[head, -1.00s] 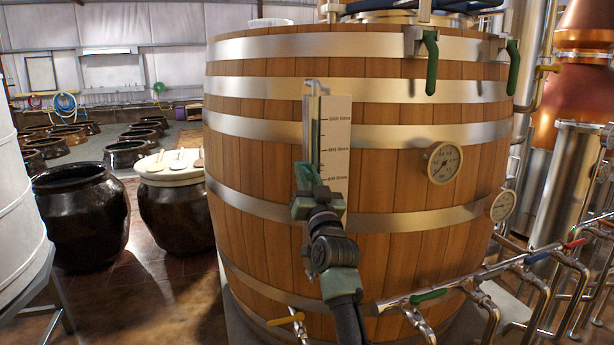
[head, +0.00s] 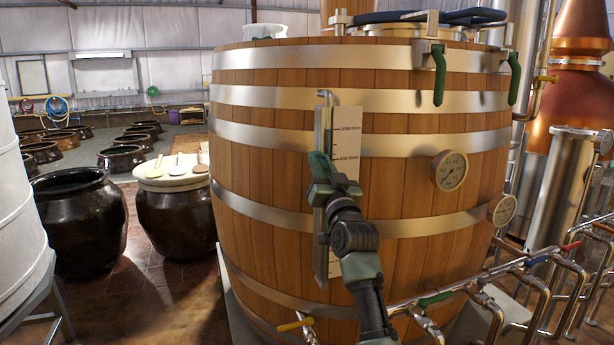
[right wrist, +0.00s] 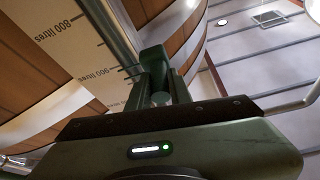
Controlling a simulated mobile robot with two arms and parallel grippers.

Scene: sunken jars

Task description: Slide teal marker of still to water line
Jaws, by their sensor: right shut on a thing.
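The wooden vat (head: 440,215) carries an upright sight tube (head: 327,118) beside a pale scale plate (head: 347,143) marked 1000 and 800 litres; its lower part is mostly behind my arm. My right gripper (head: 322,170) is at the tube, a little below the 800 mark, and is shut on the teal marker. The marker is mostly hidden and hard to tell from the green fingers. In the right wrist view the finger (right wrist: 156,70) is close against the tube, beside the scale plate (right wrist: 62,40). I cannot make out the water line clearly. My left gripper is not in view.
A round dial (head: 450,171) is on the vat to the right. Pipes with coloured valve handles (head: 436,298) run low at the right. Green clamp handles (head: 439,75) hang from the vat's rim. Dark jars (head: 78,225) stand on the left floor.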

